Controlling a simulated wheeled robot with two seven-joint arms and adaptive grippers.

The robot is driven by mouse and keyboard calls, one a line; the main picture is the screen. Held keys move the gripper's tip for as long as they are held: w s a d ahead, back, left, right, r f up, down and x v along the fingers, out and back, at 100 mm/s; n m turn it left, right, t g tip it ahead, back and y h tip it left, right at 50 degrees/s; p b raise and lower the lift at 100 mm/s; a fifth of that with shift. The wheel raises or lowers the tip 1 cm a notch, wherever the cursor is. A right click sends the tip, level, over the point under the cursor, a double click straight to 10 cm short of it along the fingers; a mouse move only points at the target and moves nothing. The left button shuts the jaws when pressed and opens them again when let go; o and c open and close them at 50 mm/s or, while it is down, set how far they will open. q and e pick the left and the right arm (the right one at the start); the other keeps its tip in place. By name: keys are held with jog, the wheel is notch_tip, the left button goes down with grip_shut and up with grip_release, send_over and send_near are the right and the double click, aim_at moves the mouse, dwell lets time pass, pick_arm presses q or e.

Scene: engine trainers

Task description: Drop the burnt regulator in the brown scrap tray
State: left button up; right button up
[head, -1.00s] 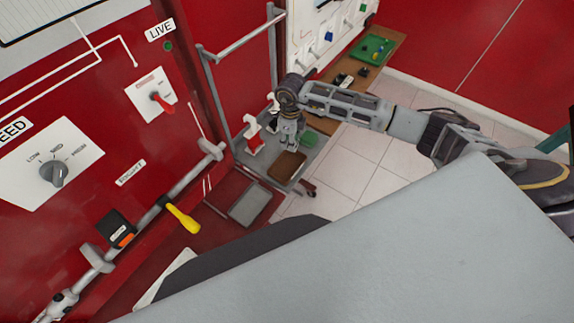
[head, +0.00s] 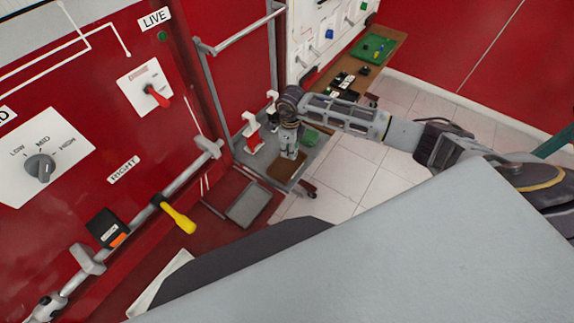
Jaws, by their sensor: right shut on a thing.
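The brown scrap tray (head: 279,171) lies on a small grey cart, just right of centre in the head view. My right gripper (head: 288,154) comes in from the right and points down over the far part of this tray. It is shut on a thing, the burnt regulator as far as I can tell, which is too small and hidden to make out. I cannot tell the height between the fingertips and the tray. My left gripper is out of view.
A green tray (head: 310,139) sits on the cart (head: 240,147) beside my gripper. Red and white bottle-like items (head: 252,135) stand at its left. A wooden bench (head: 385,52) with a green mat is behind. A red panel (head: 80,130) fills the left.

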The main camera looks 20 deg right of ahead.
jog(key=o, duration=1.1)
notch_tip(320, 180, up, 12)
dwell(0.5)
jog(key=shift+s+f, duration=0.1)
dwell(0.9)
